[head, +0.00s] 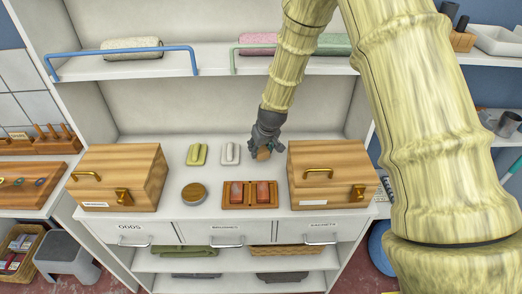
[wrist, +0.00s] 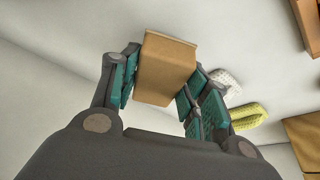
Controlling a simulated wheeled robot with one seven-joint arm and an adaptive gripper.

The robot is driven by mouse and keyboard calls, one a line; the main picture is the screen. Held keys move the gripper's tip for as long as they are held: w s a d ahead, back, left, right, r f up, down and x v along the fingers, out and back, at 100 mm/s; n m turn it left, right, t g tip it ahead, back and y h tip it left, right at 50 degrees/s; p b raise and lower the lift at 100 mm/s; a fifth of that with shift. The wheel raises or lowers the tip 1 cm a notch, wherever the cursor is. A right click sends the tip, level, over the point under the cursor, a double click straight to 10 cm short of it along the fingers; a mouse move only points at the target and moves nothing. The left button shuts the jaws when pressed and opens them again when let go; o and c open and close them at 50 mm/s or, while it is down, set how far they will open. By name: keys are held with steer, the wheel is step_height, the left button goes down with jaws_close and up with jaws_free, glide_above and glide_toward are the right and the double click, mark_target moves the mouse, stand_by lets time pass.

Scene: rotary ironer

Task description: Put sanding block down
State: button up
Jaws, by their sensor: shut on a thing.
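The sanding block (wrist: 165,70) is a tan-brown block held between the teal pads of my gripper (wrist: 160,85) in the wrist view. In the head view my gripper (head: 265,148) is over the back of the white counter (head: 272,222), left of the right wooden box. The block also shows there as a small brown shape (head: 263,153) at the fingertips. I cannot tell whether the block touches the counter.
Wooden boxes stand left (head: 120,178) and right (head: 335,175). A yellow-green brush (head: 197,154), a white brush (head: 230,153), a round tin (head: 194,193) and a wooden tray (head: 222,201) with two red pieces sit between them. Clear counter lies around these.

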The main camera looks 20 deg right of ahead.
steer(key=shift+d+f+p, duration=0.1)
steer(key=shift+f+p, duration=0.35)
steer(key=shift+f, duration=0.4)
steer(key=shift+w+f, duration=0.25)
steer(key=shift+f, duration=0.1)
steer(key=shift+f, duration=0.1)
steer(key=shift+f, duration=0.15)
steer(key=o, duration=1)
steer(key=shift+r, duration=0.3)
